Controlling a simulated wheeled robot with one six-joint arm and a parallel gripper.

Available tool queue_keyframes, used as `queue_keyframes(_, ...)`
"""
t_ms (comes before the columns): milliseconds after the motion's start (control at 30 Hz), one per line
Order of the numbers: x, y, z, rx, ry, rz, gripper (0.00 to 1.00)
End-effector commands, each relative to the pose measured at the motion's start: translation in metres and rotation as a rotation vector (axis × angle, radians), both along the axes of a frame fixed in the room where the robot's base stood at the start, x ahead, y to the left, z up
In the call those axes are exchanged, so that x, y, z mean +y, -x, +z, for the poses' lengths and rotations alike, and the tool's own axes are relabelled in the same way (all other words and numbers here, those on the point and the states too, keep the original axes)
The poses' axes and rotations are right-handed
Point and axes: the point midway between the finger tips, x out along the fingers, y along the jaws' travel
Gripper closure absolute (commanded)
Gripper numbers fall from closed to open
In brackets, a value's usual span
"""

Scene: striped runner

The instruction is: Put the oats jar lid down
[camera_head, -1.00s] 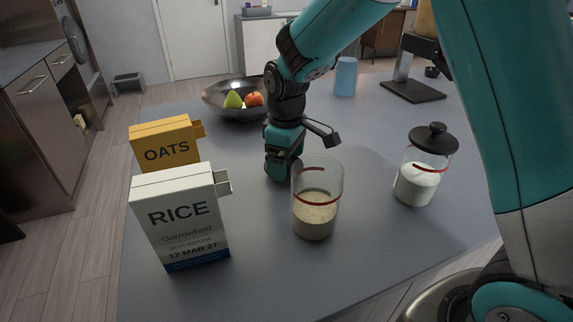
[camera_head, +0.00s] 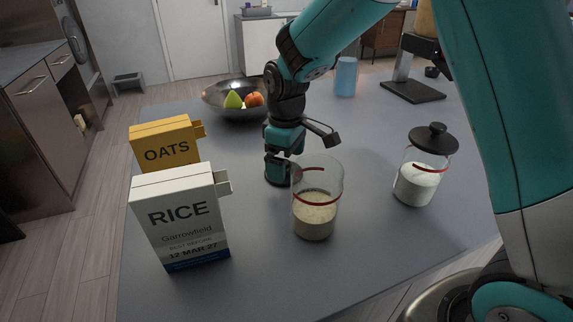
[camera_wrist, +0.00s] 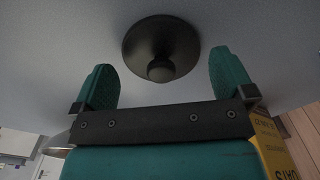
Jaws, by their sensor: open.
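The oats jar lid, a dark round disc with a knob (camera_wrist: 160,48), lies on the grey table in the wrist view, knob toward the camera. My gripper (camera_wrist: 163,78) is open, with its teal fingers apart on either side of the knob and not touching it. In the head view my gripper (camera_head: 280,167) is low over the table, just behind and left of the open glass jar (camera_head: 315,212), which is part filled with beige grains. The lid is mostly hidden there by my gripper.
An OATS box (camera_head: 166,148) and a RICE box (camera_head: 182,222) stand at left. A jar with a black lid (camera_head: 418,182) and white contents stands at right. Behind are a fruit bowl (camera_head: 222,103), a blue cup (camera_head: 345,78) and a dark stand (camera_head: 412,92). The front table is clear.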

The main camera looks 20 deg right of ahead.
Motion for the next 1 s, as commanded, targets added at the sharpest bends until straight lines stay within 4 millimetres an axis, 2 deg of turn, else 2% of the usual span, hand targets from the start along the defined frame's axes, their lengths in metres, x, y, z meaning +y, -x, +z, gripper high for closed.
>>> queue_keyframes(33,0.000,-0.001,0.013,-0.006,-0.002,0.000,0.00)
queue_keyframes(200,0.000,-0.001,0.051,-0.007,-0.001,0.000,0.00)
queue_keyframes(400,0.000,-0.001,0.087,-0.004,-0.001,0.000,0.00)
queue_keyframes(600,0.000,0.000,0.101,-0.001,0.000,0.000,0.00)
queue_keyframes(1000,0.000,0.000,0.101,-0.001,-0.001,0.000,0.00)
